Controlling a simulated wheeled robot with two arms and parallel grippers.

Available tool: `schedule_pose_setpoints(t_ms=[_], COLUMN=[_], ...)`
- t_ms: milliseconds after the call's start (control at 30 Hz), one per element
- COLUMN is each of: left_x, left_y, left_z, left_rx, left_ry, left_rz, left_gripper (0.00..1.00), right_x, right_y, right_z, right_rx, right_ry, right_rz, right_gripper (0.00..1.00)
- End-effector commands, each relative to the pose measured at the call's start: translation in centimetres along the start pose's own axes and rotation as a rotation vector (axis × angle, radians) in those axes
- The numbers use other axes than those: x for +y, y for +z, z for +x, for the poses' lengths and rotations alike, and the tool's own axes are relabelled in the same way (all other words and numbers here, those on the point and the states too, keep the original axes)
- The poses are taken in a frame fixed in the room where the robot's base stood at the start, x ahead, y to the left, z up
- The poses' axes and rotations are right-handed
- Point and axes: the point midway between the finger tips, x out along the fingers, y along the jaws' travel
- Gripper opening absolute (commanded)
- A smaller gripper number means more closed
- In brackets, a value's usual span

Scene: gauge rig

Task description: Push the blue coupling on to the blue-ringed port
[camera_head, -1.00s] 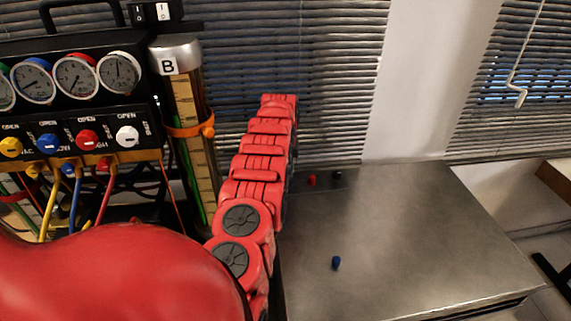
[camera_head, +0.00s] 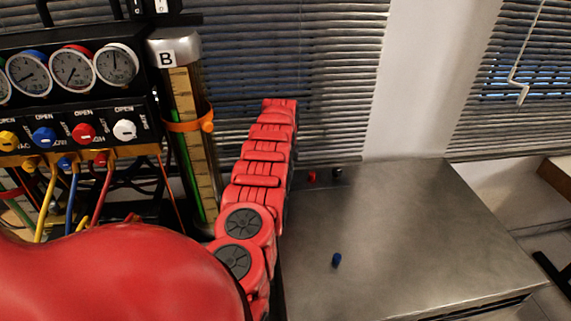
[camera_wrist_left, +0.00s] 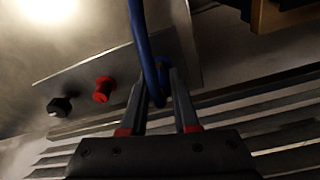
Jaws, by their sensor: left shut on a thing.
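My left gripper (camera_wrist_left: 158,80) is shut, in the left wrist view, around the lower end of a blue hose (camera_wrist_left: 150,50). A blue piece (camera_wrist_left: 157,98) shows between the fingers; I take it for the blue coupling, but its outline is dark and partly hidden by them. I cannot make out the blue-ringed port for certain in either view. In the head view a small blue cylinder (camera_head: 336,260) stands apart on the metal bench top. The left gripper and the right gripper are both outside the head view.
The gauge panel (camera_head: 72,104) with knobs and coloured hoses stands at left, beside a tube column marked B (camera_head: 186,130). A red fitting (camera_wrist_left: 103,89) and a black fitting (camera_wrist_left: 59,106) sit on a metal plate. The bench top (camera_head: 420,230) is largely bare. Blinds (camera_head: 290,50) hang behind.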

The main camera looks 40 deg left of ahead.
Motion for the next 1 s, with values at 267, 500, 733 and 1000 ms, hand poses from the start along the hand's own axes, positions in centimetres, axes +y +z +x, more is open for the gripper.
schedule_pose_setpoints(t_ms=[267, 500, 733, 1000], left_x=[0.0, 0.0, 0.0, 0.1], left_y=[0.0, 0.0, 0.0, 0.0], left_z=[0.4, 0.4, 0.1, -2.6], left_rx=[0.001, 0.001, 0.001, 0.001], left_ry=[0.0, 0.0, -0.001, 0.002], left_rz=[0.0, 0.0, 0.0, 0.001], left_gripper=[0.45, 0.64, 0.64, 0.64], right_x=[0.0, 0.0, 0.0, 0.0], right_y=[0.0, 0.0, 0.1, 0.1], right_z=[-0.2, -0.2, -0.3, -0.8], right_rx=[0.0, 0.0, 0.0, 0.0], right_ry=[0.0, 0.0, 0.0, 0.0], right_rz=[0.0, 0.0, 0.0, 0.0], right_gripper=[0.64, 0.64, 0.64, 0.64])
